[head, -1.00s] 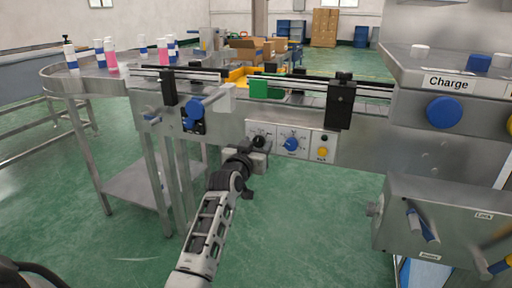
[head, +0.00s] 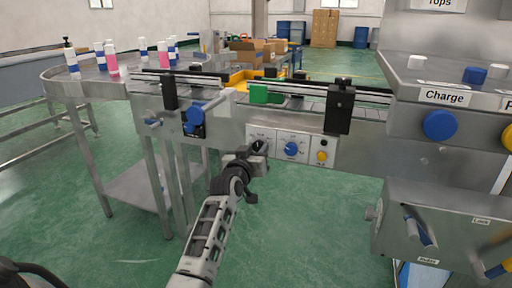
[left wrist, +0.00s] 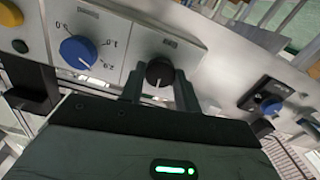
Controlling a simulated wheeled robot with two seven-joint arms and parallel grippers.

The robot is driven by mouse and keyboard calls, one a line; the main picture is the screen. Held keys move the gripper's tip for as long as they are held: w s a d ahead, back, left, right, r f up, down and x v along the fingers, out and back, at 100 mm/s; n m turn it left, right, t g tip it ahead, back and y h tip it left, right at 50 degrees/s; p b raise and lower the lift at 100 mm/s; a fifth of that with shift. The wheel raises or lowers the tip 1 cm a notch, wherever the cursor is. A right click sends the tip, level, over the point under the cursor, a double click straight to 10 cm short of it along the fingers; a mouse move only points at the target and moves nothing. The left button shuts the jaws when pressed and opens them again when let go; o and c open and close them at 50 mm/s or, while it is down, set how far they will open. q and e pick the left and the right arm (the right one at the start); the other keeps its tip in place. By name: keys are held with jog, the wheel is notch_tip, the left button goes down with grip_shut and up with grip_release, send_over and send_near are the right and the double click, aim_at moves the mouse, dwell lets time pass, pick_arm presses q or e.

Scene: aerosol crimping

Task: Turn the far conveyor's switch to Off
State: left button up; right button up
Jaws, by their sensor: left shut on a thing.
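The switch is a small black knob with a white pointer line (left wrist: 160,72) on a pale panel (head: 276,134) on the conveyor's front. My left gripper (head: 260,148) reaches up to the panel's left part. It also shows in the left wrist view (left wrist: 159,88), with its two dark fingers on either side of the knob, shut on it. The gripper mostly hides the knob in the head view. The label above the knob is too small to read. My right gripper is not in view.
Right of the switch are a blue dial (head: 291,149) and a yellow button (head: 322,156) below a black one. A steel machine labelled Charge (head: 445,96) stands at the right. The floor in front is clear.

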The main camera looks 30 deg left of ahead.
pick_arm(q)
jog(key=shift+r+n+p, duration=0.1)
jog(key=shift+n+p, duration=0.45)
jog(key=shift+n, duration=0.25)
jog(key=n+p, duration=0.2)
jog(key=n, duration=0.1)
jog(key=shift+n, duration=1.2)
jog(key=shift+n+p, duration=0.45)
jog(key=shift+n, duration=0.15)
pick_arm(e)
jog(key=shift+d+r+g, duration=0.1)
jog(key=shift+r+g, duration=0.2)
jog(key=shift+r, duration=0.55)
pick_arm(q)
jog(key=o, duration=1)
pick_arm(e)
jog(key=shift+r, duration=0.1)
